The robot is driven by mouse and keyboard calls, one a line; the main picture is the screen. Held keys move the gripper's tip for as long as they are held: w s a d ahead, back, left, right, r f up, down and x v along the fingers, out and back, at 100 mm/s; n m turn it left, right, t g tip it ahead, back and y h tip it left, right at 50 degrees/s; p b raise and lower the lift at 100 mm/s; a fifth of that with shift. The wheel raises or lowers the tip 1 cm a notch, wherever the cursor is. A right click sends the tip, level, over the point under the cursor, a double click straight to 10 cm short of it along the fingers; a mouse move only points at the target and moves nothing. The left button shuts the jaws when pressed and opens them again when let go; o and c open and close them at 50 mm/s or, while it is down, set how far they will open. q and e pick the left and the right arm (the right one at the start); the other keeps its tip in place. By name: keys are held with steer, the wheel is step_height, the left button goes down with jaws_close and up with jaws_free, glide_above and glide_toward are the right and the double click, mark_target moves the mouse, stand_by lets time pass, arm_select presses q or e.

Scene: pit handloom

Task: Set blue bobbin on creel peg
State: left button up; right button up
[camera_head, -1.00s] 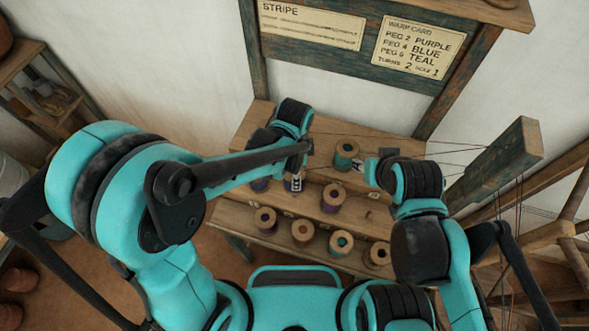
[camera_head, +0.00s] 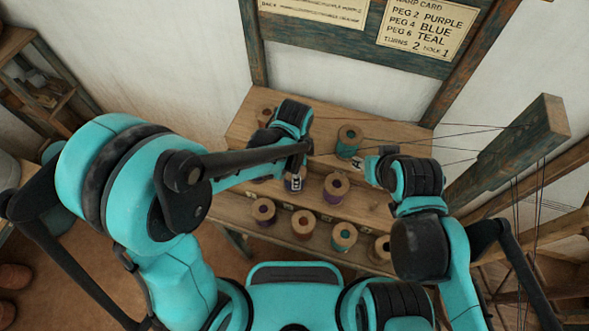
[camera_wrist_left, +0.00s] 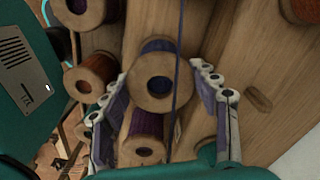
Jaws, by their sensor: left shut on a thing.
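My left gripper (camera_head: 296,173) is shut on the blue bobbin, over the stepped wooden creel (camera_head: 240,125). In the left wrist view, the blue bobbin (camera_wrist_left: 162,85) sits between the two fingers of my left gripper (camera_wrist_left: 165,95), its round wooden end toward the camera. A dark thread runs across it.
A teal bobbin (camera_head: 349,139) stands on the upper step and a purple one (camera_head: 336,188) on the middle step. Several bobbins line the front row, including another teal one (camera_head: 344,235). A wooden loom beam (camera_head: 515,140) with stretched threads stands at right. A warp card (camera_head: 428,28) hangs behind.

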arm_select(q)
steer(key=o, duration=1.6)
steer(key=shift+o, duration=0.2)
step_height(320, 180, up, 7)
steer(key=p, duration=0.5)
